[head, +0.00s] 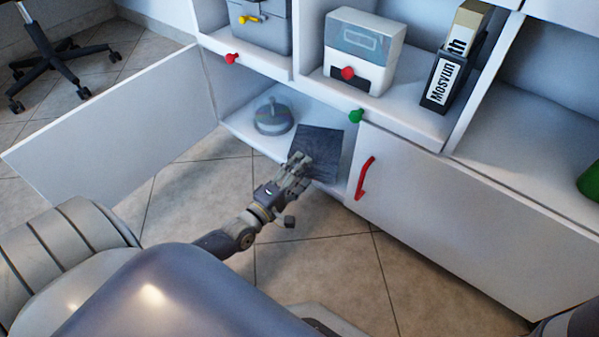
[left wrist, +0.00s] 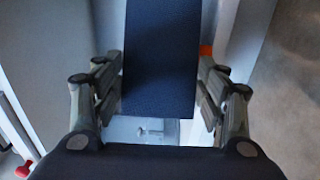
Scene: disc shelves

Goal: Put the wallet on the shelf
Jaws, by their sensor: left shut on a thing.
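The wallet (head: 319,148) is a dark, flat, rectangular piece at the opening of the lower open compartment in the head view. My left gripper (head: 298,170) is shut on its near edge. In the left wrist view the dark blue wallet (left wrist: 160,60) stands between the two fingers of the left gripper (left wrist: 158,95). I cannot tell whether the wallet touches the shelf. My right gripper is not in view.
An open white door (head: 120,125) stands left of the compartment. A closed door with a red handle (head: 365,178) is on the right. Above are a white box (head: 364,50), a grey box (head: 262,25) and a black holder (head: 440,82). An office chair (head: 50,55) stands far left.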

